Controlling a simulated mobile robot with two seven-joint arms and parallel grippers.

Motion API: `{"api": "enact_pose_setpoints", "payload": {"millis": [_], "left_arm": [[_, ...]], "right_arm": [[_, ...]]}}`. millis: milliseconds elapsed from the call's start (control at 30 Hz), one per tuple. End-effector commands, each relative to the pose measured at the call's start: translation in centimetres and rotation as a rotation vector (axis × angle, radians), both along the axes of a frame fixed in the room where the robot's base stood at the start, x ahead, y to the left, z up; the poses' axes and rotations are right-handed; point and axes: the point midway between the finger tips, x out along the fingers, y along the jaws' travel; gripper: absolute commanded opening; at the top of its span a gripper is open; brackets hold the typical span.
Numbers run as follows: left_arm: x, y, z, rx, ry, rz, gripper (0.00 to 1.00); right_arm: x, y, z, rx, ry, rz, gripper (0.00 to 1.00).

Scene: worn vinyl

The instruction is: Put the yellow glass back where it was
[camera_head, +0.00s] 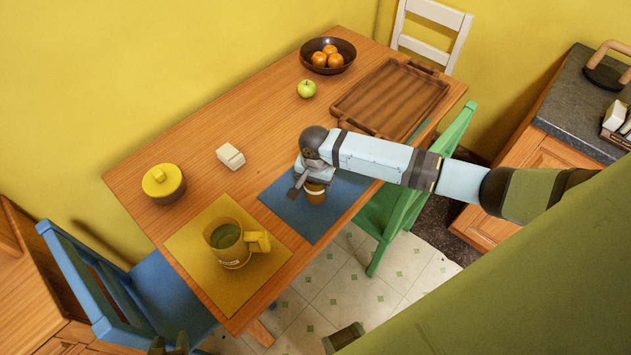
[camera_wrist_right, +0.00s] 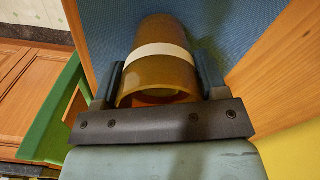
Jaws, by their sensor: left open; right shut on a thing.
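The yellow glass (camera_head: 316,195) is amber with a white band. It is at the blue placemat (camera_head: 277,197), and I cannot tell whether it touches the mat or is just above it. My right gripper (camera_head: 307,187) is shut on the glass, partly hiding it in the head view. In the right wrist view the glass (camera_wrist_right: 160,75) sits between the two fingers (camera_wrist_right: 160,85), with the blue mat (camera_wrist_right: 110,25) behind it. My left gripper (camera_head: 168,345) shows only in part at the bottom edge of the head view, open and away from the glass.
A yellow mug (camera_head: 226,246) stands on a yellow placemat (camera_head: 195,240). A yellow lidded pot (camera_head: 163,184), a white block (camera_head: 230,156), a green apple (camera_head: 306,88), a fruit bowl (camera_head: 308,64) and a wooden tray (camera_head: 375,110) are on the table. Green chair (camera_head: 455,130) and blue chair (camera_head: 85,275) stand beside it.

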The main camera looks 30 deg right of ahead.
Motion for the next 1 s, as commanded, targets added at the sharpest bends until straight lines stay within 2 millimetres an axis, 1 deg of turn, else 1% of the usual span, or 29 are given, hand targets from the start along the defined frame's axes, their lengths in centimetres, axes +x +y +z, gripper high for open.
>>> {"api": "enact_pose_setpoints", "payload": {"millis": [167, 200, 267, 300, 567, 667, 767, 1000], "left_arm": [[0.0, 0.0, 0.2, 0.0, 0.001, 0.0, 0.43], [0.0, 0.0, 0.1, 0.0, 0.001, 0.0, 0.43], [0.0, 0.0, 0.1, 0.0, 0.001, 0.0, 0.43], [0.0, 0.0, 0.1, 0.0, 0.001, 0.0, 0.43], [0.0, 0.0, 0.0, 0.0, 0.001, 0.0, 0.43], [0.0, 0.0, -0.1, 0.001, 0.002, 0.0, 0.43], [-0.1, 0.0, 0.0, 0.001, 0.003, 0.0, 0.43], [0.0, 0.0, 0.2, 0.001, 0.002, 0.0, 0.43]], "right_arm": [[0.0, 0.0, -0.2, 0.0, 0.0, -0.001, 0.28], [0.0, 0.0, -0.3, 0.0, 0.0, -0.001, 0.75], [0.0, 0.0, -0.2, 0.0, 0.0, 0.0, 0.89], [0.0, 0.0, -0.2, 0.0, 0.0, 0.0, 0.92], [0.0, 0.0, -0.1, -0.001, -0.001, 0.0, 0.92], [0.0, 0.0, 0.6, 0.0, -0.001, 0.001, 0.92], [0.1, 0.0, 2.1, 0.001, -0.002, 0.002, 0.92], [0.1, 0.0, 7.4, 0.001, -0.003, 0.001, 0.92]]}}
